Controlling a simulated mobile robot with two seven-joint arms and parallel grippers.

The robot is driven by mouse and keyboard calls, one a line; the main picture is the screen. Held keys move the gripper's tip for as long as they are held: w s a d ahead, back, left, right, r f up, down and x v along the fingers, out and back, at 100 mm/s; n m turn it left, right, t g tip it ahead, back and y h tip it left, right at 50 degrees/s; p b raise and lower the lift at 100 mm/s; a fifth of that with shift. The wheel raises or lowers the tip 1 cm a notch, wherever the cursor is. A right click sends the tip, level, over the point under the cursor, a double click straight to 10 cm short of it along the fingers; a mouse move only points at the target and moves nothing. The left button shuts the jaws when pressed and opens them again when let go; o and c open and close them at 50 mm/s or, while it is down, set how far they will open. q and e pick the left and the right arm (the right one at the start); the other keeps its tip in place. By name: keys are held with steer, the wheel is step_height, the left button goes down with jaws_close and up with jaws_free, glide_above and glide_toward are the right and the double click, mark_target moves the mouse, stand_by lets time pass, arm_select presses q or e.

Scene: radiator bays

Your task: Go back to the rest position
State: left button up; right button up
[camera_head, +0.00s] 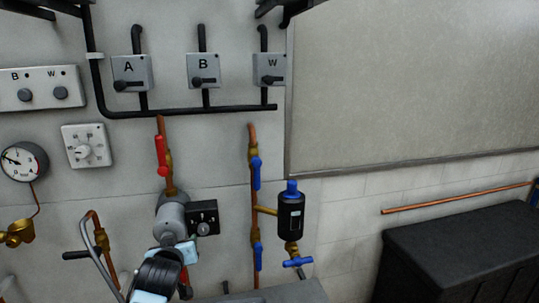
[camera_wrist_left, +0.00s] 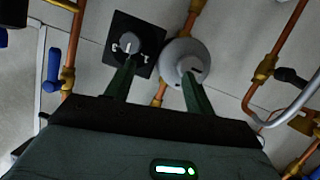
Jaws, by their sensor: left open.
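In the left wrist view my left gripper (camera_wrist_left: 158,68) is open, with two dark green fingers apart and nothing between them that I can see held. One finger overlaps the black box with a grey knob (camera_wrist_left: 127,42), the other the round grey pump body (camera_wrist_left: 187,62). I cannot tell whether either finger touches. In the head view my left arm's end (camera_head: 160,272) is low, left of centre, in front of the pump (camera_head: 171,215). Its fingers are hard to make out there. The black knob box (camera_head: 204,218) is right of the pump. My right gripper is not in view.
A red-handled valve (camera_head: 161,155) is above the pump. Copper pipe with blue valves (camera_head: 256,172) and a black filter with blue cap (camera_head: 291,213) stand to the right. A dark chest (camera_head: 465,250) is at right.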

arm_select(q)
steer(key=s+d+f+m+g+h, duration=0.2)
steer(key=s+f+m, duration=0.1)
steer(key=s+f, duration=1.85)
steer(key=s+f+m+g+h, duration=0.1)
steer(key=s+f, duration=0.3)
steer(key=s, duration=0.7)
steer(key=s+f+m+g, duration=0.1)
steer(key=s+f, duration=0.4)
steer(key=s, duration=0.7)
steer(key=shift+d+g+h, duration=0.4)
steer(key=shift+d, duration=0.05)
steer(key=shift+f, duration=0.1)
steer(key=shift+c, duration=0.2)
